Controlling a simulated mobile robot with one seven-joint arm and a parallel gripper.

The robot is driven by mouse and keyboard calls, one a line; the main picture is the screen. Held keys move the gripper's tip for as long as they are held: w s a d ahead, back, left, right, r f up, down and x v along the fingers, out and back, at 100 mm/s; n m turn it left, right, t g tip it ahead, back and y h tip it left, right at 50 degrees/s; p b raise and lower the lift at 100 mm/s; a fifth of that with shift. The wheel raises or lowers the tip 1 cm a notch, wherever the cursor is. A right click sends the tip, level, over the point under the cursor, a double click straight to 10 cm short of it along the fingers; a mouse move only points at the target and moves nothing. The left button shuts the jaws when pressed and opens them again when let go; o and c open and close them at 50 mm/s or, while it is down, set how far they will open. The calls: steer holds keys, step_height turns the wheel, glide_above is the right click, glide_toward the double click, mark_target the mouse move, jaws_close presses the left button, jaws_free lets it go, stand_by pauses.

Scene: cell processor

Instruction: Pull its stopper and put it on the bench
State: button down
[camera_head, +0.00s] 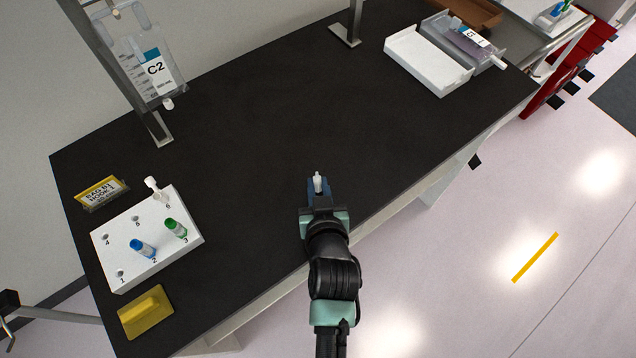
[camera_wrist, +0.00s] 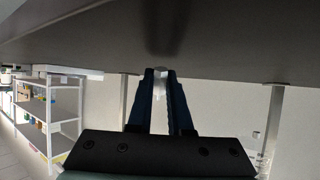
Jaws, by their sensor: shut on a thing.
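My gripper (camera_head: 318,187) is over the front part of the black bench (camera_head: 250,130) in the head view. Its blue fingers are shut on a small white stopper (camera_head: 317,178), whose upper end sticks out between the tips. In the wrist view the fingers (camera_wrist: 160,82) close around the white stopper (camera_wrist: 159,91), close to the dark bench surface (camera_wrist: 220,45). I cannot tell whether the stopper touches the bench. A clear bag labelled C2 (camera_head: 130,45) hangs at the back left with a white port (camera_head: 168,103) at its bottom.
A white numbered rack (camera_head: 185,213) at the left holds a blue-capped tube (camera_head: 143,248), a green-capped tube (camera_head: 176,229) and a white piece (camera_head: 155,190) at 6. White tray (camera_head: 428,61) stands back right. The bench middle is clear.

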steer(key=c, duration=0.8)
jaws_free()
steer(key=shift+o, duration=0.2)
steer(key=v, duration=1.3)
steer(key=shift+b, duration=0.4)
